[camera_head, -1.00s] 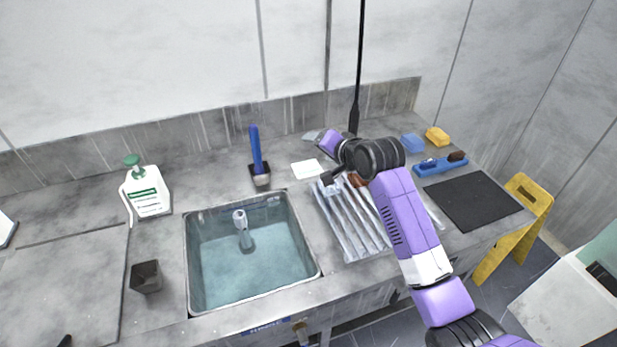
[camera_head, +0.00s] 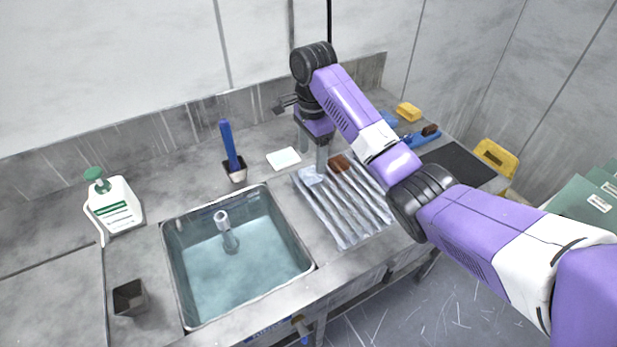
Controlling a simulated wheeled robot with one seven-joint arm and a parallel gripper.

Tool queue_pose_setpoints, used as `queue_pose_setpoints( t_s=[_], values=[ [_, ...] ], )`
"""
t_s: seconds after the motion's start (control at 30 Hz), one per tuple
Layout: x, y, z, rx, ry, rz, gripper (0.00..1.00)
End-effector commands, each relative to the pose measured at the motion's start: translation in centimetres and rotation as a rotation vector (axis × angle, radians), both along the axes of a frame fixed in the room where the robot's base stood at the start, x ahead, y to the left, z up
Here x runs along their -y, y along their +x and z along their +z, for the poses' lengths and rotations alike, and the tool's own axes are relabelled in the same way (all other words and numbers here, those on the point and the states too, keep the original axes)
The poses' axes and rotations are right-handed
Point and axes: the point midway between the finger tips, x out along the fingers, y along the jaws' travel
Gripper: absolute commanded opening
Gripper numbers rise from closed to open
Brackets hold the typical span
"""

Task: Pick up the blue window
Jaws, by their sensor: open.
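No thing in view is plainly a blue window. A small pale bluish piece (camera_head: 310,176) lies at the back left end of the ribbed rack (camera_head: 345,228), too small to identify. A tall blue bar (camera_head: 228,142) stands upright in a small dark holder (camera_head: 236,173) behind the sink. My gripper (camera_head: 312,163) points down above the counter at the rack's back edge, with its two fingers apart and nothing seen between them. The pale piece is just below and in front of the fingers.
The sink (camera_head: 240,255) holds water and a faucet-like post (camera_head: 227,232). A white pad (camera_head: 283,158), brown piece (camera_head: 339,163), yellow sponge (camera_head: 408,112), blue brush tray (camera_head: 420,138) and black mat (camera_head: 458,163) surround the rack. A white bottle (camera_head: 115,208) stands left.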

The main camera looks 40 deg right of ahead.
Motion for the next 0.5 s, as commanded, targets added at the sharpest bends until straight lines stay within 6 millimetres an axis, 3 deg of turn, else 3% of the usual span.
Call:
queue_pose_setpoints(
  t_s=[0.03,0.23,0.5],
  values=[
    [-0.1,0.0,-1.0,0.000,0.000,0.000,0.71],
    [0.1,0.3,-2.2,-0.002,-0.002,0.000,0.71],
    [0.0,0.7,-5.8,-0.001,-0.001,0.001,0.71]
  ],
)
